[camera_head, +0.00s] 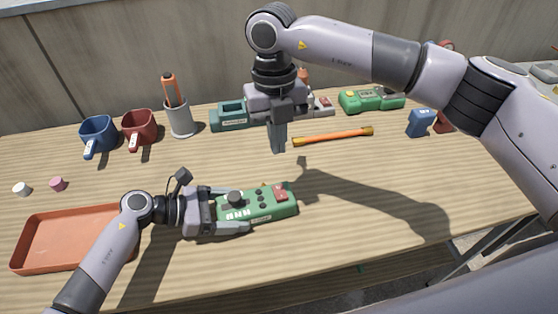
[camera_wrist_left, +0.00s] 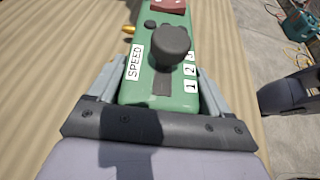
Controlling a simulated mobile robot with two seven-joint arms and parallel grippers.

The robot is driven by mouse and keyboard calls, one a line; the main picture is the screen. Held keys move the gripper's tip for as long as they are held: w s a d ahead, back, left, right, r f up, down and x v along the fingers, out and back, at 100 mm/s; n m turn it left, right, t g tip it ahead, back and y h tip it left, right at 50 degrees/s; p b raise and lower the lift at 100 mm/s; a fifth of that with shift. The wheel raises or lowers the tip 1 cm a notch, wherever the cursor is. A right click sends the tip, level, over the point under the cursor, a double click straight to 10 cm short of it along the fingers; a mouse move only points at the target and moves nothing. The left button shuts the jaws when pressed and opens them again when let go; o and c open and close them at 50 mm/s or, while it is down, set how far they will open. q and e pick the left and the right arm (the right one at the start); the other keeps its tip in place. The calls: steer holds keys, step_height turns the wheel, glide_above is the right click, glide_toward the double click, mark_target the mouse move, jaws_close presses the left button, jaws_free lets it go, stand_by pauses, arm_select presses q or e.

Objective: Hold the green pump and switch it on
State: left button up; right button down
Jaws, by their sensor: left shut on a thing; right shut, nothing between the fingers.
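In the left wrist view the pump (camera_wrist_left: 160,88) shows a SPEED label, numbered marks, the black knob (camera_wrist_left: 170,45) and part of the red switch (camera_wrist_left: 168,5). My left gripper (camera_head: 240,210) is shut on the pump's left end, one finger along each side. My right gripper (camera_head: 278,147) is shut and empty, pointing down above the table, behind and apart from the pump. The switch position is hard to tell.
An orange tray (camera_head: 38,262) lies at the front left. Blue and red mugs (camera_head: 98,133), a grey holder (camera_head: 179,122), a teal device (camera_head: 228,116) and another green device (camera_head: 371,100) stand along the back. An orange-handled tool (camera_head: 333,137) lies right of my right gripper.

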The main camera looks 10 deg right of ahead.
mark_target(282, 196)
steer(key=shift+w+r, duration=0.15)
steer(key=shift+r, duration=1.25)
steer(key=shift+s+d+r, duration=0.1)
steer(key=shift+s, duration=0.45)
steer(key=f, duration=0.4)
steer(key=s+f, duration=0.1)
steer(key=f, duration=0.9)
steer(key=shift+s, duration=0.35)
